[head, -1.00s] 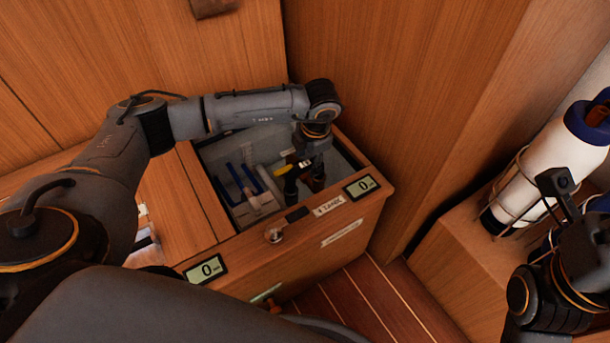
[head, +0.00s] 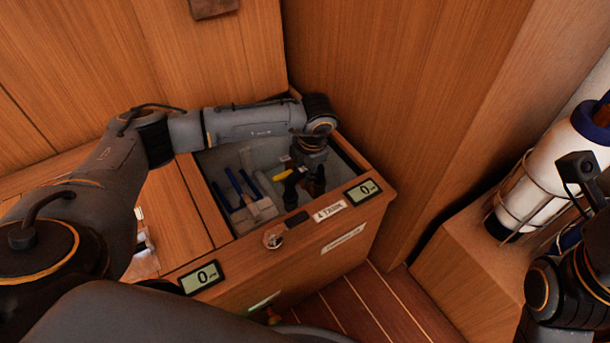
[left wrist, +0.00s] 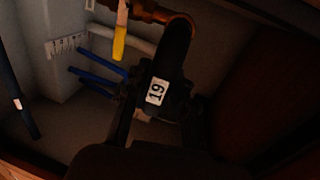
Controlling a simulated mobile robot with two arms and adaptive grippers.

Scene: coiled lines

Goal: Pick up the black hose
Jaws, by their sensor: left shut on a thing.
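The black hose (left wrist: 178,50) shows in the left wrist view as a thick dark bend with a white tag reading 19. It runs up to a copper-coloured pipe. My left gripper (left wrist: 157,112) has a finger on each side of the hose by the tag and is shut on it. In the head view my left gripper (head: 312,182) reaches down into the open locker (head: 208,218), near its right side; the hose there is hard to tell from the dark fingers. My right arm shows at the right edge, its fingers out of view.
A yellow handle (head: 288,174) is close beside my left gripper; it also shows in the left wrist view (left wrist: 119,42). Blue-handled parts (head: 236,184) and a pale block (head: 254,214) are left of it. Wooden walls surround the locker. A white bottle (head: 548,165) stands in a rack at right.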

